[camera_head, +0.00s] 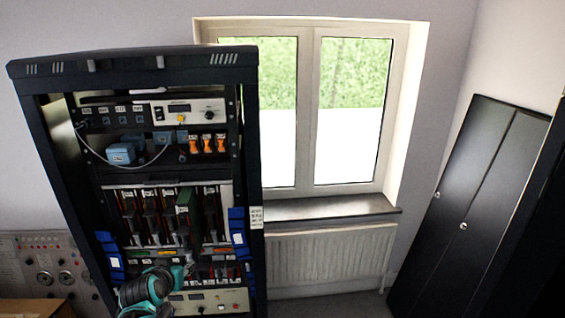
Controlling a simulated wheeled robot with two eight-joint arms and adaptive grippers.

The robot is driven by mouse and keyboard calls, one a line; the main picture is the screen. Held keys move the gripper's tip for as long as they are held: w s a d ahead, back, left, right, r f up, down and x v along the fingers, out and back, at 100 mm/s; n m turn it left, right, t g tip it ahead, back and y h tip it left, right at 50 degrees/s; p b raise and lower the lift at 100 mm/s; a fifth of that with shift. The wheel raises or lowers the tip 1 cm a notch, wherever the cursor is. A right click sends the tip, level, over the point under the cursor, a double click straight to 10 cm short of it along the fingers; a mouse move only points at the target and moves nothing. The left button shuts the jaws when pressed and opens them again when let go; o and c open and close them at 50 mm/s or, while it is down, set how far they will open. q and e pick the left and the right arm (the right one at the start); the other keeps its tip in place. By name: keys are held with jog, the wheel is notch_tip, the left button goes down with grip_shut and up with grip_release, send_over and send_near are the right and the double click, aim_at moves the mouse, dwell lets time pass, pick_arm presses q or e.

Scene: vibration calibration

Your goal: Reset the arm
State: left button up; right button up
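My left gripper (168,280), teal and dark grey, shows at the bottom of the head view, in front of the lower part of a black equipment rack (252,150). Its fingers are small and overlap, so I cannot tell whether they are open or shut. I see nothing clearly held in it. Most of my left arm is below the picture. My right gripper is not in view. The rack holds a grey panel with a display and knob (188,111), orange connectors (207,144), a row of upright modules (150,215) and a lower beige panel (222,301).
Blue parts (239,232) sit on the rack's side posts. A knobbed panel (50,268) stands at the lower left. Behind are a window (305,110) and a radiator (335,255). Black cabinets (480,190) stand at the right. A floor gap lies between rack and cabinets.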

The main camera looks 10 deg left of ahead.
pick_arm(q)
jog(key=s+d+f+m+g+b, duration=0.1)
jog(key=s+d+f+b, duration=0.5)
jog(key=f+b, duration=0.2)
jog(key=s+d+f+g+h+b, duration=0.1)
jog(key=s+d+f+b, duration=0.5)
jog(key=f, duration=0.5)
jog(key=s+d+f+m+g+h+b, duration=0.1)
jog(key=s+d+f+b, duration=0.5)
jog(key=f+b, duration=0.4)
jog(key=shift+s+d+f+m+g, duration=0.15)
jog(key=shift+s+d+m+g, duration=0.2)
jog(key=shift+s, duration=0.45)
jog(key=shift+c, duration=0.4)
